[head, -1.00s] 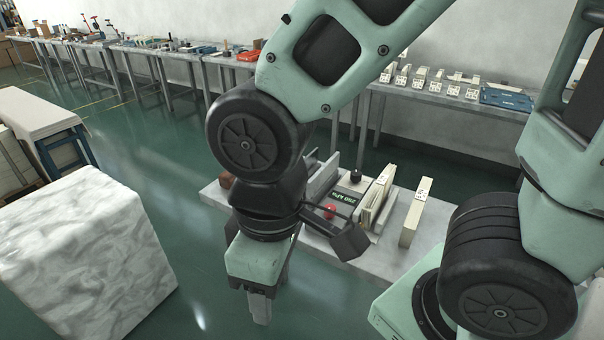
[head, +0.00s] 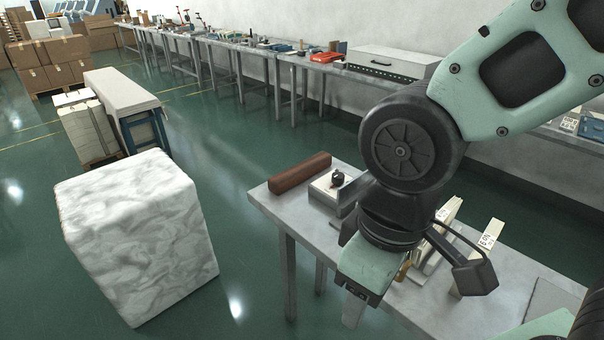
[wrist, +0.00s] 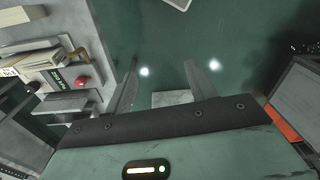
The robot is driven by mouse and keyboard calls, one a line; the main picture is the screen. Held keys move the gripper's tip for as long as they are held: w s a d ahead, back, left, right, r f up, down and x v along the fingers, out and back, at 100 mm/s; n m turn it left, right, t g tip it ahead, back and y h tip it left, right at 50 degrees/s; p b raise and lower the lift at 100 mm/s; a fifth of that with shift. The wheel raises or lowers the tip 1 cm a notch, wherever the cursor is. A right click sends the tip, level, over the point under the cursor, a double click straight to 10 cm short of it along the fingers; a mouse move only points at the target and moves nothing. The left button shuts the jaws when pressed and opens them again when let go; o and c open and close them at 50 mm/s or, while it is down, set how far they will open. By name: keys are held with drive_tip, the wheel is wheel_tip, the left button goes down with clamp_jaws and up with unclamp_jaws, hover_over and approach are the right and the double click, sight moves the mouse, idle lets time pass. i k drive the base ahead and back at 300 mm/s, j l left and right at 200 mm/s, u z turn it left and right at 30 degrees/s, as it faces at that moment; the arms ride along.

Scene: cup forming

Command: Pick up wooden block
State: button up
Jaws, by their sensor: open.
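The wooden block (head: 300,172) is a long reddish-brown bar. It lies at the far left end of the grey workbench (head: 262,194) in the head view, fully visible and apart from my gripper. My gripper (head: 352,312) hangs pointing down near the bench's left front edge, to the right of the block and nearer the camera. I cannot make out the block in the wrist view.
A device with a black knob (head: 338,178) stands beside the block. Pale upright plates (head: 440,232) stand behind my arm. A red button (wrist: 82,82) shows in the wrist view. A large white marbled block (head: 140,235) stands on the left floor, with open floor between it and the bench.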

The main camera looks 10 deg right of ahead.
sight(282, 182)
drive_tip(key=i+j+z, duration=0.1)
drive_tip(key=i+j, duration=0.55)
drive_tip(key=j, duration=0.15)
drive_tip(key=i+j+z, duration=0.15)
drive_tip(key=i+j, duration=0.45)
drive_tip(key=j, duration=0.3)
drive_tip(key=i+j+z, duration=0.15)
drive_tip(key=i+j, duration=0.15)
drive_tip(key=j, duration=0.15)
